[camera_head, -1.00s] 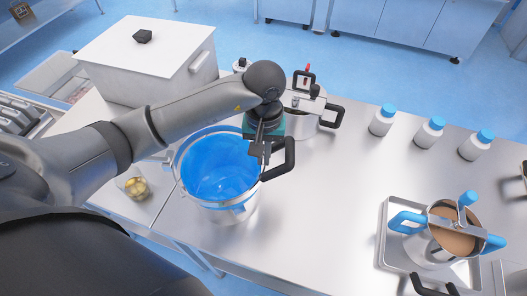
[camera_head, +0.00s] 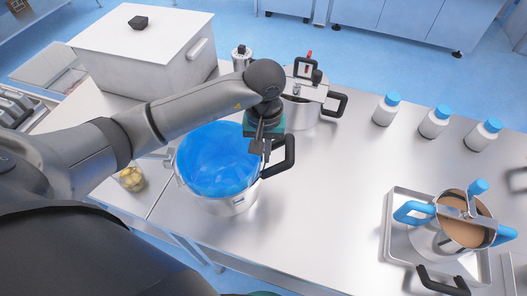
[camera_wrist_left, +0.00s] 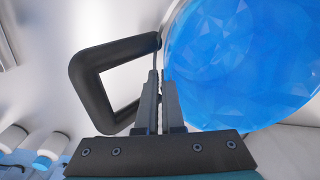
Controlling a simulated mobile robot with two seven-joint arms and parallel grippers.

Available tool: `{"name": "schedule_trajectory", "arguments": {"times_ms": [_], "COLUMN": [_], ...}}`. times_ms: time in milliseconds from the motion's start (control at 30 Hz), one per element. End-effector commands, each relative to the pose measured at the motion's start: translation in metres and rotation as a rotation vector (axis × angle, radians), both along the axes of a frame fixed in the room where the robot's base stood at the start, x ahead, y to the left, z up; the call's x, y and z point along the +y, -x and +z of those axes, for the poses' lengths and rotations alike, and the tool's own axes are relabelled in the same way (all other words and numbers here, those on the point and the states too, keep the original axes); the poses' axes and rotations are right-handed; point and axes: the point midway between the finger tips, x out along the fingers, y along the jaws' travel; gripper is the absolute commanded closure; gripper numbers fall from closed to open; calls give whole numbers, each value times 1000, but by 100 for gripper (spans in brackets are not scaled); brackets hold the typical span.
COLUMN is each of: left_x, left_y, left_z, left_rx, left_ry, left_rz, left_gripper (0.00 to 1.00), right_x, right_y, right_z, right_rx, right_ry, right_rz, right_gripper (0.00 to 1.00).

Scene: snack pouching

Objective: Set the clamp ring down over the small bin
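The small bin (camera_head: 222,205) is a metal pot-like bin with a blue liner (camera_head: 215,160) inside, standing on the steel table left of centre. The clamp ring shows as a pale metal band (camera_head: 179,178) around the bin's upper part, with a black loop handle (camera_head: 290,155) on the right side. I cannot tell if it is fully seated. My left gripper (camera_head: 263,150) is at the bin's right rim, its fingers closed on a thin part beside the black handle. The left wrist view shows this handle (camera_wrist_left: 85,85) and the fingers (camera_wrist_left: 160,100). My right gripper is not seen.
A lidded pot (camera_head: 303,108) stands close behind the gripper. A white box (camera_head: 140,65) is at the back left, a glass of yellowish pieces (camera_head: 131,180) at the left. White bottles (camera_head: 435,124) and a tray (camera_head: 398,235) with a blue-handled pot are at the right. The centre right is clear.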

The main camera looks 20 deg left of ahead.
Motion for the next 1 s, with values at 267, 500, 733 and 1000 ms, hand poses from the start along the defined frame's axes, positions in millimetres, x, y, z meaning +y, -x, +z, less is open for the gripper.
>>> {"name": "schedule_trajectory", "arguments": {"times_ms": [267, 500, 733, 1000], "left_x": [1, 1, 2, 1], "left_y": [1, 2, 2, -1], "left_z": [-2, -2, -1, 41], "left_rx": [4, 7, 9, -3], "left_ry": [-3, -5, -6, -3], "left_rz": [0, 1, 1, -1], "left_gripper": [73, 61, 61, 61], "right_x": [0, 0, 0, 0], "right_y": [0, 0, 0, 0], "right_z": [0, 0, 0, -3], "right_rx": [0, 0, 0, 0], "right_ry": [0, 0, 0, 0], "right_rz": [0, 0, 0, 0], "right_gripper": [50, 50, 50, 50]}}
